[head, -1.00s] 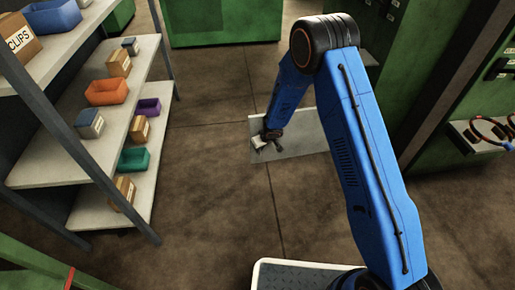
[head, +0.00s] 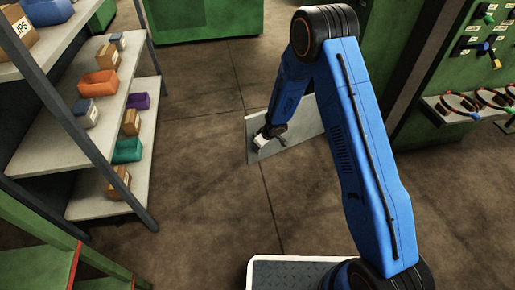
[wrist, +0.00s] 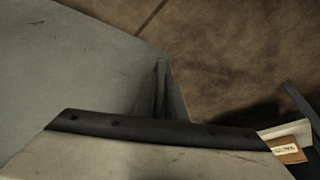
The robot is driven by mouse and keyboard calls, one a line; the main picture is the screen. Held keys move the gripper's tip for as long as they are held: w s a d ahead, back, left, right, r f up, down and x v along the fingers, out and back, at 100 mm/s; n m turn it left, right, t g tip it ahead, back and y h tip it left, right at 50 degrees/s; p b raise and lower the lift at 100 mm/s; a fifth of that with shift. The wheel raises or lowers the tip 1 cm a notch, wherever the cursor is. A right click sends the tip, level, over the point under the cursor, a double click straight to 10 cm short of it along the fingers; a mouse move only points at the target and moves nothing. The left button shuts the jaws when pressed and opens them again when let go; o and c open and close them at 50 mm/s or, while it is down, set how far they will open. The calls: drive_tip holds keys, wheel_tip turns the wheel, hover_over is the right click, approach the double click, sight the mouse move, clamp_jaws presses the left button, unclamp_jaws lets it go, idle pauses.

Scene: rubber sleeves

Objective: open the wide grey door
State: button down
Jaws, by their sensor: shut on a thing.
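The wide grey door (head: 258,151) is a flat light-grey panel in the middle of the head view. It stands out over the brown floor, with its left end free and its right end hidden behind my blue arm. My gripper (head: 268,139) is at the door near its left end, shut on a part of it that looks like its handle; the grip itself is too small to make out. In the wrist view the door's grey face (wrist: 70,65) fills the upper left. A dark upright piece (wrist: 160,88) shows there at its edge, partly hidden by the gripper's pale, black-edged body.
Grey shelves (head: 95,205) with bins and boxes stand at the left. A green cabinet (head: 210,20) stands at the back. At the right, a green rack (head: 450,75) carries a ledge (head: 435,112) with ring-shaped parts. Floor (head: 200,200) between shelves and door is clear.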

drive_tip(key=c, duration=1.8)
unclamp_jaws()
drive_tip(key=v, duration=1.7)
drive_tip(key=shift+d+r, duration=0.1)
drive_tip(key=shift+d, duration=0.05)
